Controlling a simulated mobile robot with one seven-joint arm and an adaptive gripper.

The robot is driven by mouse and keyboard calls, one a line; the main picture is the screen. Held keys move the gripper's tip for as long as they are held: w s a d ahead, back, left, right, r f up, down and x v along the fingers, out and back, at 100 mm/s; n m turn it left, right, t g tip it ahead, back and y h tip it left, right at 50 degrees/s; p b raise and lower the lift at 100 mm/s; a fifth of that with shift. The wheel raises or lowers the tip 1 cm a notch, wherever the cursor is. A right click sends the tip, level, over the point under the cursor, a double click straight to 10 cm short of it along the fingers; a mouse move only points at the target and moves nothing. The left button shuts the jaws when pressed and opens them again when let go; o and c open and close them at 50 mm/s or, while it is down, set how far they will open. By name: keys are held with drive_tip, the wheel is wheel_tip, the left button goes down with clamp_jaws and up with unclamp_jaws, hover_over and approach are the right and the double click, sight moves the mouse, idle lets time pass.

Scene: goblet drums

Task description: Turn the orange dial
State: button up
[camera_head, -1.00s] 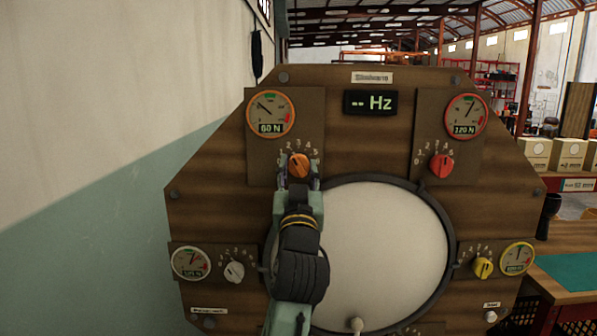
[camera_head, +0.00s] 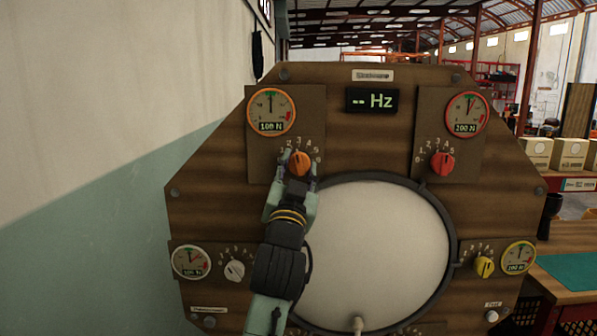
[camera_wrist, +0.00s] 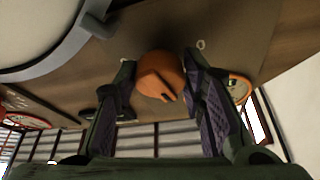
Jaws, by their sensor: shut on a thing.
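The orange dial (camera_head: 300,162) sits on the upper left of a wooden drum panel, below an orange-rimmed gauge (camera_head: 271,112) reading 100 N with its needle near the top. My gripper (camera_head: 299,174) reaches up from below, tilted, with its fingers on either side of the dial and shut on it. In the wrist view the orange dial (camera_wrist: 160,75) lies between the dark finger pads, its slot pointing down and right. Part of the dial's number scale is hidden by the fingers.
A red dial (camera_head: 442,163), a white dial (camera_head: 234,270) and a yellow dial (camera_head: 484,266) sit on the same panel. The round white drumhead (camera_head: 380,260) lies right of my arm. The Hz display (camera_head: 371,100) shows dashes. A wall (camera_head: 90,180) stands left.

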drive_tip(key=shift+m+h, duration=0.7)
drive_tip(key=shift+m, duration=0.9)
drive_tip(key=shift+g, duration=0.3)
drive_tip(key=o, duration=1.1)
drive_tip(key=shift+o, duration=0.2)
drive_tip(key=v, duration=1.2)
drive_tip(key=shift+a, duration=0.1)
